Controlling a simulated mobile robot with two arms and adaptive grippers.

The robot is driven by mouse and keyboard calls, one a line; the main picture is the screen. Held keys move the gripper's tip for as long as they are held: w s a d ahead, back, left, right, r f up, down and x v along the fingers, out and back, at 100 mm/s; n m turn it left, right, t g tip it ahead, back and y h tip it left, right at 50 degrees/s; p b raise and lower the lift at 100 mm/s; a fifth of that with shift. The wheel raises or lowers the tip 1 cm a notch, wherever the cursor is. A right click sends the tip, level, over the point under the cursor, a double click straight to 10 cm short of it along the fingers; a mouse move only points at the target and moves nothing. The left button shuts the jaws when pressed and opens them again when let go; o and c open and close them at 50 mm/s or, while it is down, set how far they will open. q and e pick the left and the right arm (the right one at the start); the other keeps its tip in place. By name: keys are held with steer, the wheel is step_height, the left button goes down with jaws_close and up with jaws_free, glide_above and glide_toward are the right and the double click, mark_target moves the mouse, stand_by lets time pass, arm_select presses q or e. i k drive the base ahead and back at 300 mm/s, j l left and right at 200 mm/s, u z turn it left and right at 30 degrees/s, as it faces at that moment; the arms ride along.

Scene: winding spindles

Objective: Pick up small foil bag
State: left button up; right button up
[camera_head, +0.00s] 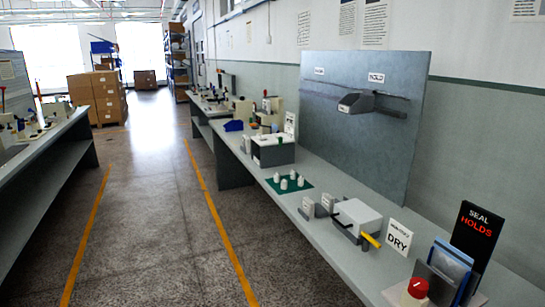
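Neither of my grippers shows in the head view. Blue, shiny bag-like sheets (451,261) stand upright in a dark holder (434,285) at the near right end of the right-hand bench. They may be the foil bags, but I cannot tell their separate sizes. Nothing of mine touches them.
The long grey bench (330,257) runs along the wall. Near the bags are a black "SEAL HOLDS" sign (475,233), a "DRY" card (399,238), a red-capped container (416,291) and a white device (357,216). White pieces stand on a green mat (273,186). The floor aisle is clear.

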mark_target(453, 264)
steer(key=i+j+z, duration=0.15)
steer(key=i, duration=0.3)
steer(key=i+j+z, duration=0.15)
steer(key=i+j, duration=0.15)
steer(key=i, duration=0.15)
steer(key=i+j+z, duration=0.1)
steer(key=i+j, duration=0.2)
steer(key=i, duration=0.15)
